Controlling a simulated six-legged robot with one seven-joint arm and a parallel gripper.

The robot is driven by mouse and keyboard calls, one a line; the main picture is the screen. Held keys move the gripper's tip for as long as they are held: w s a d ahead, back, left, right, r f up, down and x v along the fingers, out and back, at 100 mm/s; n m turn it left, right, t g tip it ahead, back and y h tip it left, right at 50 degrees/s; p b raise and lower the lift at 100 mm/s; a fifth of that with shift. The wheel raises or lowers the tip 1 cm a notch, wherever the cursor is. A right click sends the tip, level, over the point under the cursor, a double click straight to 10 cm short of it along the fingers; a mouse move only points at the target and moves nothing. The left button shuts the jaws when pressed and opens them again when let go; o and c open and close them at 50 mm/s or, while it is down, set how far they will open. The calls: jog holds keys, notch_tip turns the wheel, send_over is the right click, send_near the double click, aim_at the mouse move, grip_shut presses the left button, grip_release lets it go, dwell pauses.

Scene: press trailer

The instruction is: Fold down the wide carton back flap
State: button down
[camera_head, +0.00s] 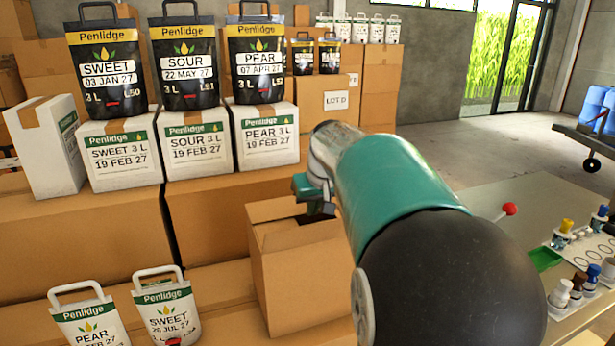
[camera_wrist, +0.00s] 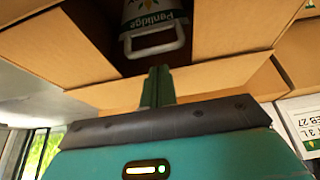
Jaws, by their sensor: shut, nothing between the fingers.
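The wide carton (camera_head: 300,280) is a brown cardboard box in the middle of the head view. A dark gap shows at its top, with raised flap panels around it. In the wrist view its dark inside holds a white Penlidge pouch (camera_wrist: 152,22) with a handle. A flap (camera_wrist: 215,82) crosses just behind my fingers, and a side panel (camera_wrist: 50,48) lies to the left; I cannot tell for sure which is the back flap. My gripper (camera_wrist: 158,72) is shut and empty at the flap's edge; contact is unclear. In the head view my gripper (camera_head: 318,207) is over the carton's top, partly hidden by my arm.
White labelled boxes (camera_head: 198,142) with black pouches (camera_head: 183,62) on top stand behind left. Two white pouches (camera_head: 166,306) stand at front left. A table (camera_head: 480,215) with small bottles (camera_head: 562,232) and a red-tipped item (camera_head: 509,209) is at right.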

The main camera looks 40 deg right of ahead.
dwell(0.6)
jog(key=s+v, duration=0.1)
jog(key=v, duration=1.3)
jog(key=shift+a, duration=0.25)
jog(key=shift+s+f, duration=0.1)
jog(key=shift+s, duration=0.05)
